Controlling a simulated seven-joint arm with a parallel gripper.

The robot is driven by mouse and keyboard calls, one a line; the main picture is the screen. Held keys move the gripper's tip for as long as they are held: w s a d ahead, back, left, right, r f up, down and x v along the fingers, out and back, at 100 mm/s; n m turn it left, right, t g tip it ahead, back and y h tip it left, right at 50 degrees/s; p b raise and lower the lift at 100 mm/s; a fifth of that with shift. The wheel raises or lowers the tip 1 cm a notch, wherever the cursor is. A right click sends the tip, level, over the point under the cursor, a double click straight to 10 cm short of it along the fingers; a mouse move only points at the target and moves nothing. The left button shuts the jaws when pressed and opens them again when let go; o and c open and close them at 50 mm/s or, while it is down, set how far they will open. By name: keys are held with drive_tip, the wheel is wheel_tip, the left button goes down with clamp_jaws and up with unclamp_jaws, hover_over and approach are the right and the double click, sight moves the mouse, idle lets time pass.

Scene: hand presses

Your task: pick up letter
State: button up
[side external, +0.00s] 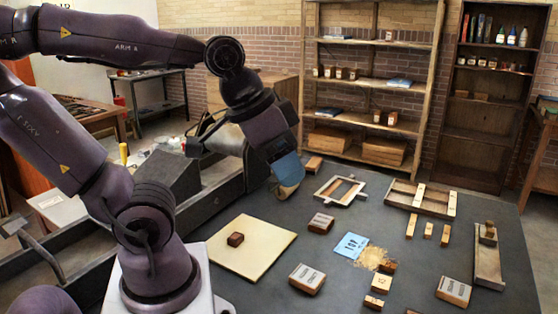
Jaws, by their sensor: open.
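Several things could be the letter, and I cannot tell which one is meant. A blue sheet (351,246) with dark printed marks lies flat on the dark table. A small dark brown block (235,239) sits on a cream board (262,254). Wooden blocks with dark marks on pale labels stand nearby, one at the front (307,279), one near the middle (321,223) and one at the right (453,291). My gripper (288,189) is above the far part of the table, apart from all of these. The jaws look empty, and their gap is hard to see.
A white frame with a wooden centre (340,190) and a wooden tray (421,198) lie at the back. A tan granular heap (372,258) is beside the blue sheet. Shelves (367,80) stand behind.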

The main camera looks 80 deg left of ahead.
drive_tip(key=shift+s+d+r, duration=0.2)
drive_tip(key=shift+s+d, duration=0.15)
drive_tip(key=shift+d, duration=0.05)
drive_tip(key=o, duration=0.3)
